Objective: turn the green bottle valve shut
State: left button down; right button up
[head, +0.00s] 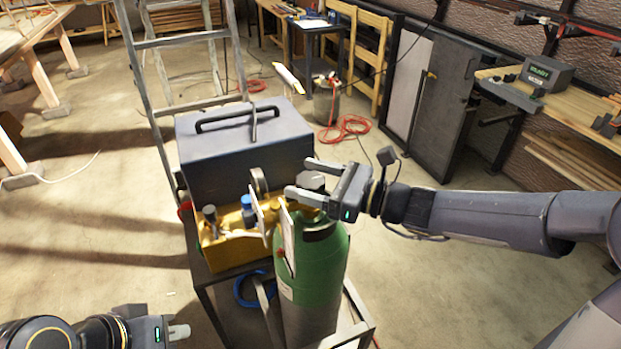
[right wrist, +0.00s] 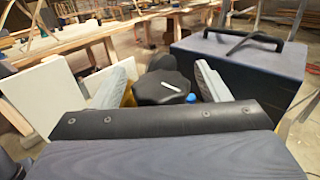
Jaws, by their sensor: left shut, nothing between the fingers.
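The green bottle (head: 313,275) stands upright on a dark cart in the head view. Its dark valve knob (head: 311,181) is at the top, partly hidden by my right gripper. My right gripper (head: 299,178) is open, with one finger on either side of the knob. In the right wrist view the black lobed knob (right wrist: 160,90) with a white mark shows between the spread fingers, with small gaps that look clear. My left gripper (head: 179,332) is shut and empty at the lower left, away from the bottle.
A grey toolbox (head: 245,150) with a handle stands behind the bottle. A yellow caddy (head: 236,246) with small bottles sits to its left. White plates (head: 284,240) hang close to the bottle's left side. A ladder (head: 150,95) stands behind the cart.

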aim_at(321, 187)
jog(key=v, duration=0.7)
jog(key=shift+s+d+b, duration=0.2)
jog(key=shift+d+b, duration=0.2)
jog(key=shift+b, duration=0.05)
jog(key=shift+s+n, duration=0.4)
jog(key=s+d+f+n+g+h, duration=0.25)
jog(key=s+n+h, duration=0.25)
jog(key=s+n, duration=0.6)
jog(key=s+d+f+n+t+h, duration=0.1)
jog(key=s+d+f+n+h, duration=0.6)
jog(key=s+d+f+n, duration=0.1)
jog(key=shift+s+d+n+h, duration=0.45)
jog(key=shift+s+d, duration=0.2)
jog(key=shift+d, duration=0.55)
